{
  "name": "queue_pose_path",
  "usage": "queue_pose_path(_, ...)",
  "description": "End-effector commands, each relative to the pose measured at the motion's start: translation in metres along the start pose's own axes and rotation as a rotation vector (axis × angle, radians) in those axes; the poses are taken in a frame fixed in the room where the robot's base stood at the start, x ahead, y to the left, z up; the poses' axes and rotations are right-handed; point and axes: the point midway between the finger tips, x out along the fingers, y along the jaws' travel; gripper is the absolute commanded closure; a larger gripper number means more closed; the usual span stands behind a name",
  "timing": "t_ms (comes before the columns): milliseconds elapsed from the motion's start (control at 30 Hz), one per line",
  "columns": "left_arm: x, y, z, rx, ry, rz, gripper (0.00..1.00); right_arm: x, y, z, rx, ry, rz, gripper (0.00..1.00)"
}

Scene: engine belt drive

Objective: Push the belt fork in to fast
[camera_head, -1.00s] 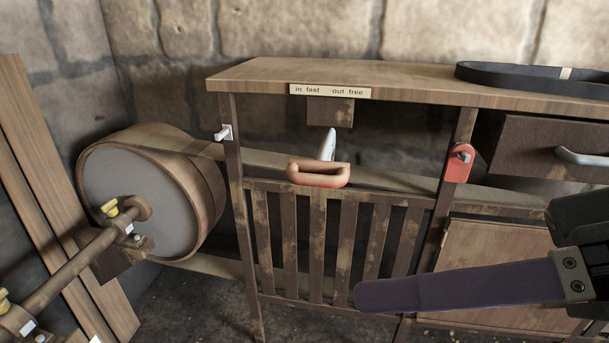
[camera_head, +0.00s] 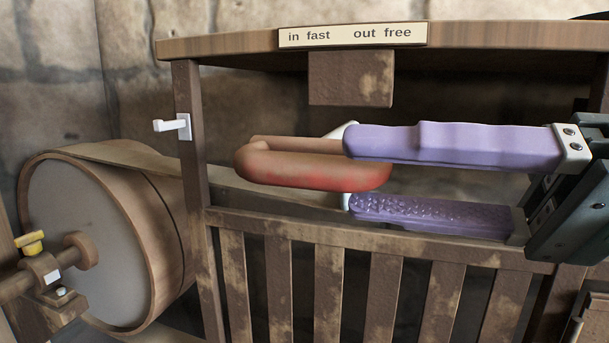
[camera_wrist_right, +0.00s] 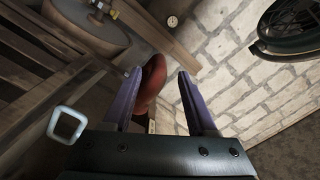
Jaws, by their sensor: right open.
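The belt fork's red loop-shaped handle (camera_head: 308,170) hangs below the table edge, under the label plate (camera_head: 352,36) reading "in fast" and "out free". Its pale metal rod is mostly hidden behind my right gripper. My right gripper (camera_head: 350,172) comes in from the right and is open, one purple finger above and one below the handle's right end. In the right wrist view the red handle (camera_wrist_right: 148,84) shows between the two fingers, nearer the left one; contact cannot be told. My left gripper is not in view.
A wooden pulley drum (camera_head: 95,240) with a belt stands at the left. A slatted wooden guard (camera_head: 330,285) is just below the handle. A white hook (camera_head: 175,127) sits on the left post, and a brown block (camera_head: 351,78) hangs above the handle.

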Motion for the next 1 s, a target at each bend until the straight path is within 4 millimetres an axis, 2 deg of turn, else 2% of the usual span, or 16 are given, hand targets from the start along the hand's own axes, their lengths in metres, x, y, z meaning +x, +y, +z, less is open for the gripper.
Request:
queue_pose_path(100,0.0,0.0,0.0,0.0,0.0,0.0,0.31,0.024,-0.001,-0.001,0.001,0.001,-0.003,0.42)
queue_pose_path(300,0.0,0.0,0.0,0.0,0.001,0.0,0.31,0.05,0.0,0.0,0.0,0.001,0.0,0.42)
queue_pose_path(667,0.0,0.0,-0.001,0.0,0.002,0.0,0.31,0.057,0.001,0.0,0.0,0.0,0.002,0.42)
queue_pose_path(1000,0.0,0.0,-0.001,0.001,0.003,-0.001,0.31,0.057,0.0,0.0,-0.001,0.0,0.001,0.79)
